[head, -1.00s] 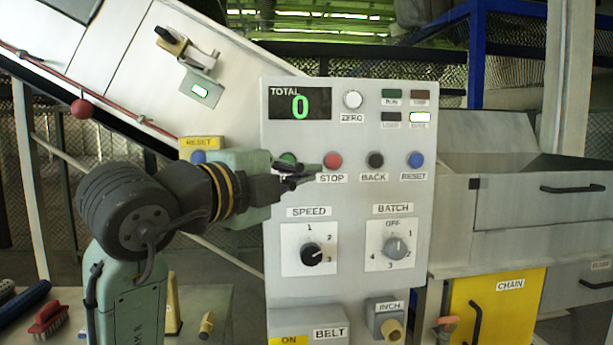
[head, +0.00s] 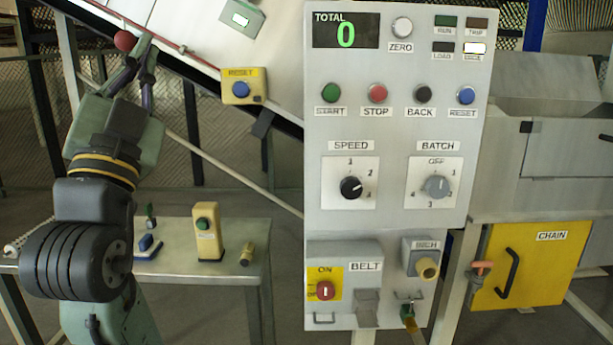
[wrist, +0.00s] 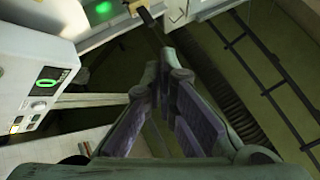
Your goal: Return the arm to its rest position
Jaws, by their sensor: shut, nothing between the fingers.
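My arm rises at the left of the head view, folded upward and clear of the control panel (head: 398,225). My gripper (head: 146,50) points up at its top, in front of the slanted conveyor frame, with its tips just right of the red ball (head: 124,40) in the picture; I cannot tell the depth between them. In the wrist view the fingers of my gripper (wrist: 163,58) come together at the tips. The gripper is shut and empty.
A metal table (head: 235,270) behind my arm holds a yellow post with a green button (head: 206,240). A yellow CHAIN door (head: 530,262) is at right. Open space lies between my arm and the panel.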

